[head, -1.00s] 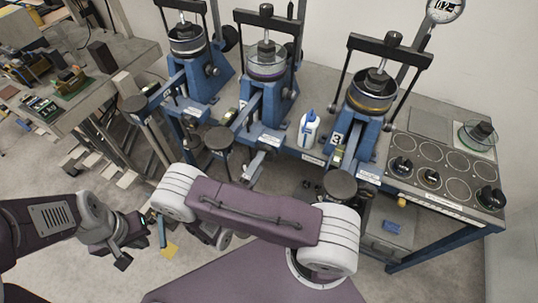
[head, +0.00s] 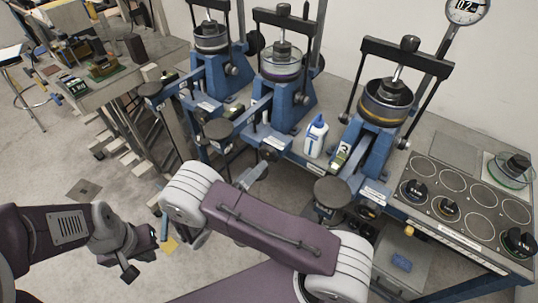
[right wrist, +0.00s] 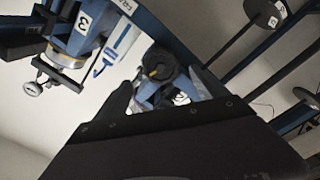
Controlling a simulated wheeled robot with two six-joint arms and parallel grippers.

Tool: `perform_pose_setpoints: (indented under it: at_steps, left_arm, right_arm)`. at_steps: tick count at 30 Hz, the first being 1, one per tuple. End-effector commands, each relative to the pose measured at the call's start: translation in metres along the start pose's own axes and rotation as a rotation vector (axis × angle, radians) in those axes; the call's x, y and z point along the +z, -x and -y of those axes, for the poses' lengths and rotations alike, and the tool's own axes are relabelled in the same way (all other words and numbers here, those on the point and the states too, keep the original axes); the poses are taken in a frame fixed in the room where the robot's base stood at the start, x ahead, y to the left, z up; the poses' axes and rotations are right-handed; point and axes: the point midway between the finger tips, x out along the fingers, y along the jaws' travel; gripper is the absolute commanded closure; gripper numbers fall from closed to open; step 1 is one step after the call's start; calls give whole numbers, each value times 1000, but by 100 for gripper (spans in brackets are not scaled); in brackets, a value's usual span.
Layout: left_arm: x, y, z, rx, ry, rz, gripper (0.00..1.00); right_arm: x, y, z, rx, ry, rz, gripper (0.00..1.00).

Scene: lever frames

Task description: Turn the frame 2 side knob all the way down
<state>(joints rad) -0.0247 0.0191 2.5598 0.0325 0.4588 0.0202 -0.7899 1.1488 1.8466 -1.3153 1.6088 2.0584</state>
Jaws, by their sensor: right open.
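Frame 2 (head: 284,92) is the middle of three blue lever frames on the bench. Its small round side knob (head: 300,98) is on its right side, and my right gripper is not on it in the head view. In the right wrist view, my right gripper (right wrist: 166,88) is open and empty. A blue frame with a dark round part and a "2" label (right wrist: 182,98) shows between and beyond the fingers. How far the knob is turned is too small to tell. My left gripper (head: 143,254) hangs low at the left over the floor, its jaw state unclear.
Frame 3 (head: 378,140) stands right of frame 2, with a white bottle (head: 315,137) between them. Frame 1 (head: 208,75) stands to the left. A panel with round plates and black knobs (head: 468,195) is at the right. My right arm crosses in front of the bench.

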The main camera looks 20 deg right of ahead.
Motion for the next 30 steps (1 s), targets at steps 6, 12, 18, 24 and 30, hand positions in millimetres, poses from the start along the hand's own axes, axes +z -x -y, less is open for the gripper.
perform_pose_setpoints:
  at_steps: [6,12,18,24,30]
  left_arm:
    - [-1,9,0,0,0,0,100]
    - [-1,14,0,0,0,0,100]
    - [-2,16,0,0,0,0,100]
    - [-2,16,0,0,0,0,100]
    - [-2,16,0,0,0,0,100]
  right_arm:
    - [0,-34,-2,2,2,4,18]
    - [0,-64,-2,2,1,4,18]
    - [1,-82,0,-1,1,0,35]
    - [1,-81,1,-3,0,0,90]
    - [1,-83,1,-5,0,2,100]
